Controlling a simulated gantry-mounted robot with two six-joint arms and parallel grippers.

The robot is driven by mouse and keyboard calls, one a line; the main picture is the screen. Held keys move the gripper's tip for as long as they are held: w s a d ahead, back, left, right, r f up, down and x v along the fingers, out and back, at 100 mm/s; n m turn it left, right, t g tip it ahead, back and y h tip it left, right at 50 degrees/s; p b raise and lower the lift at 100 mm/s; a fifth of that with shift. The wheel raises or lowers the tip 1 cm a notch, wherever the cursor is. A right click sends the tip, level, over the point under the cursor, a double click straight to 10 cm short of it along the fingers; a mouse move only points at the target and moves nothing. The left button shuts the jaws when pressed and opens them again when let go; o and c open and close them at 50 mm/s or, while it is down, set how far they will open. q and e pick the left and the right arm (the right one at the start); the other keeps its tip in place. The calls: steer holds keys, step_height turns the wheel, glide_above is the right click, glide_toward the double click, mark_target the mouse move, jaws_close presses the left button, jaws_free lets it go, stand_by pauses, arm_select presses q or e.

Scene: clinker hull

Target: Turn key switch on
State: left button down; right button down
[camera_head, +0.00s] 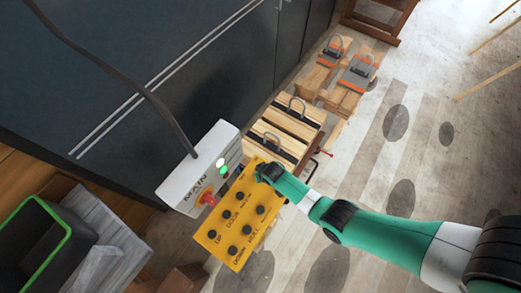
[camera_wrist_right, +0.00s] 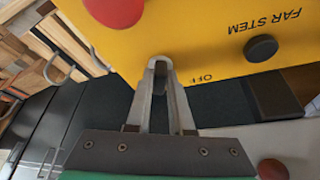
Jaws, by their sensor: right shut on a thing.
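The yellow control box (camera_head: 215,236) with several black buttons lies in the middle of the head view. My right gripper (camera_head: 262,172) reaches its upper right corner from the right and hides the key switch there. In the right wrist view my right gripper (camera_wrist_right: 161,64) is shut at the yellow panel (camera_wrist_right: 205,45), beside the printed word OFF. A small dark part of the key switch (camera_wrist_right: 160,85) shows between the fingers; its exact angle is hard to tell. My left gripper is in neither view.
A white box marked MAIN (camera_head: 180,187) with a red knob (camera_head: 207,197) and green lights stands beside the yellow box. A red button (camera_wrist_right: 115,8) and a black button (camera_wrist_right: 261,48) flank the gripper. Wooden crates (camera_head: 295,112) stand behind; a dark bin (camera_head: 35,240) is lower left.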

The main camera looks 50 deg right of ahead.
steer(key=shift+m, duration=0.5)
steer(key=c, duration=0.8)
jaws_free()
steer(key=shift+a, duration=0.1)
